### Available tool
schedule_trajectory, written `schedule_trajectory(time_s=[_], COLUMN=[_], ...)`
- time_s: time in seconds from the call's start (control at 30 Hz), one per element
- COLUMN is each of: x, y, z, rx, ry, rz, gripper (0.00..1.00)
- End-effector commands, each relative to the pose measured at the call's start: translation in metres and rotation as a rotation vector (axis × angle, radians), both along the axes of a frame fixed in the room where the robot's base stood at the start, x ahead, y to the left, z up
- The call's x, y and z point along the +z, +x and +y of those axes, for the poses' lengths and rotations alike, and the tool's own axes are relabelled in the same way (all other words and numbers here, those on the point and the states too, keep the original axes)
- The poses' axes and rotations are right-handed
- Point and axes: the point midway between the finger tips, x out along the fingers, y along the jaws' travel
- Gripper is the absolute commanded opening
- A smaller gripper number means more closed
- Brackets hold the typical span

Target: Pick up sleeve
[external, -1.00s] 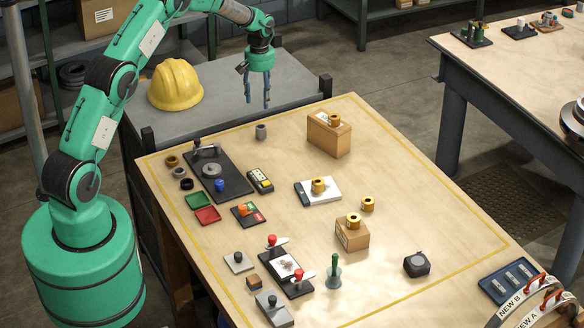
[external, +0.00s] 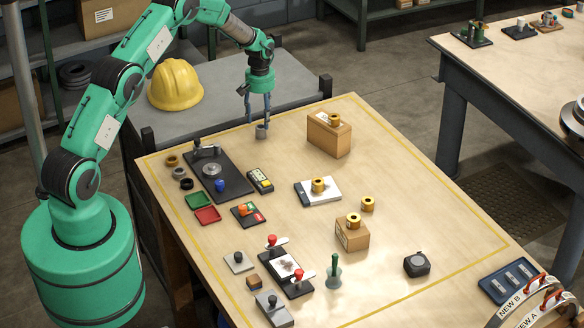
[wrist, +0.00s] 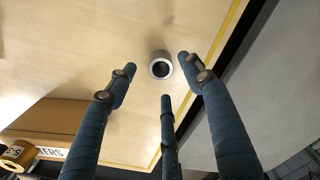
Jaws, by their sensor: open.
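The sleeve (external: 261,132), a short grey hollow cylinder, stands upright near the back left edge of the wooden table. My gripper (external: 256,120) points down right above it, with its blue fingers open and their tips close to the sleeve's top. In the wrist view the sleeve (wrist: 160,65) shows its open bore between the tips of my gripper (wrist: 158,76). Two fingertips lie to its left and right and the third lies below it in the picture. A gap shows between each tip and the sleeve, and nothing is held.
A cardboard box (external: 328,137) with a brass flanged part on top stands to the right. A black fixture plate (external: 232,180) lies in front to the left. The table's yellow border line and edge run close behind the sleeve. The wood around the sleeve is clear.

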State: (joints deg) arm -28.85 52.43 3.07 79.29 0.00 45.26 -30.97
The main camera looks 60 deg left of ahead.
Motion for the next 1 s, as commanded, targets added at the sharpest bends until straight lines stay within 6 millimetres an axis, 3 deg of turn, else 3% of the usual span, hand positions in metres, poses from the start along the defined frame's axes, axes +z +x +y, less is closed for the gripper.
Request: schedule_trajectory(time_s=[0.53, 1.0], x=[-0.007, -0.049], y=[0.0, -0.002], z=[0.0, 0.001], rx=[0.0, 0.0], ry=[0.0, 0.0], rz=[0.0, 0.0], gripper=[0.51, 0.51])
